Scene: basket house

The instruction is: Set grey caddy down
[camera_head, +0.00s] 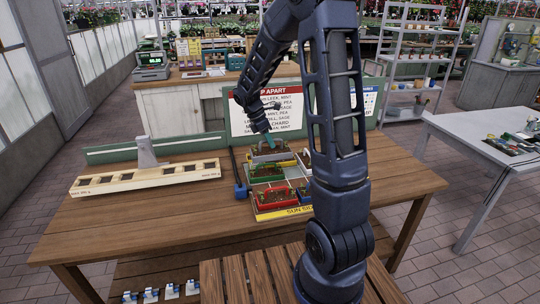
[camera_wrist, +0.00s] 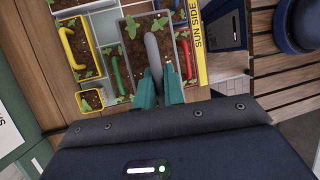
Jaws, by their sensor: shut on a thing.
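The grey caddy (camera_head: 271,156) is a soil-filled box with small green seedlings and a grey arched handle. It is at the back part of the planting board (camera_head: 240,172) on the wooden table. My gripper (camera_head: 270,138) has teal fingers and comes down on it from above. In the wrist view my gripper (camera_wrist: 160,88) is shut on the grey handle (camera_wrist: 153,48), with the caddy's soil (camera_wrist: 135,45) around it. I cannot tell whether the caddy's base touches the board. The fingers hide part of the near end.
A green-handled caddy (camera_head: 265,171) and a red caddy (camera_head: 277,197) stand in front on the board. A yellow caddy (camera_wrist: 73,45) and small yellow pot (camera_wrist: 92,101) are close by. A wooden slotted rack (camera_head: 145,180) lies left. A lettered sign (camera_head: 268,110) stands behind.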

